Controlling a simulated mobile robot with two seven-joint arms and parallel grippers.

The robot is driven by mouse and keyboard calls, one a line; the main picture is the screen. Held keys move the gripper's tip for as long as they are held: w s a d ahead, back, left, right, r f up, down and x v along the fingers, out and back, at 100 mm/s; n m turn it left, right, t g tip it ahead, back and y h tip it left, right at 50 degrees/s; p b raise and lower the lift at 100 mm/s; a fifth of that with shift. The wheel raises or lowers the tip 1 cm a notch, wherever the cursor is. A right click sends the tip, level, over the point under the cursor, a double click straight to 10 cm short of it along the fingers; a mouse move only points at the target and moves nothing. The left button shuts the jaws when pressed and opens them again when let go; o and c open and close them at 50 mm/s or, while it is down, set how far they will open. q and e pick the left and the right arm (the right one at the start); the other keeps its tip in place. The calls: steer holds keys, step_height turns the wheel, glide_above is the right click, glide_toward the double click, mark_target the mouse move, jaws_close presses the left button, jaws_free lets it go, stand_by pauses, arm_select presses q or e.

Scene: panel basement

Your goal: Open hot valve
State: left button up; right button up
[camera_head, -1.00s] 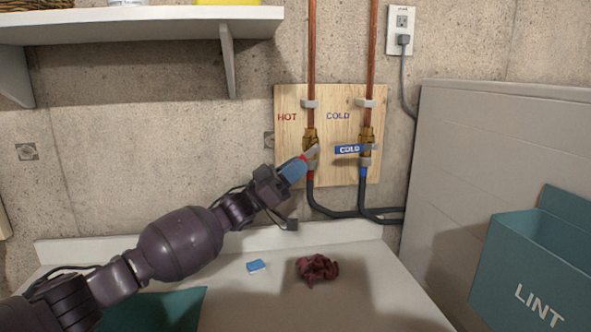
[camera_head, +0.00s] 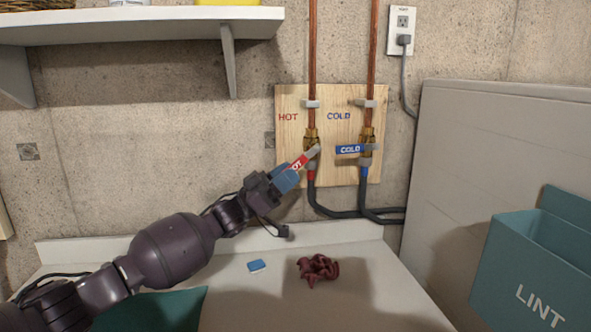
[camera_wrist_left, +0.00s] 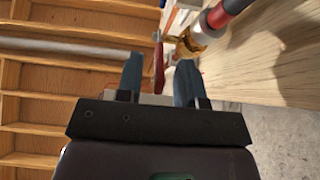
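The hot valve is a brass body (camera_head: 311,140) on the left copper pipe, with a red lever handle (camera_head: 303,159) slanting down and left from it. Part of the lettering on the handle shows. My left gripper (camera_head: 286,179), with blue fingertips, is at the handle's lower-left end and partly overlaps it. In the left wrist view the two blue fingers (camera_wrist_left: 158,82) stand apart, with the red handle (camera_wrist_left: 158,64) in the gap just beyond or between their tips; contact cannot be told. The brass valve (camera_wrist_left: 192,42) shows to the right there. My right gripper is out of view.
The cold valve's blue handle (camera_head: 352,149) lies level, close to the right. A wooden board (camera_head: 345,104) backs both pipes. A teal LINT bin (camera_head: 530,270) is at right.

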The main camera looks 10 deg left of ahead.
arm_select(q)
steer(key=v, duration=0.8)
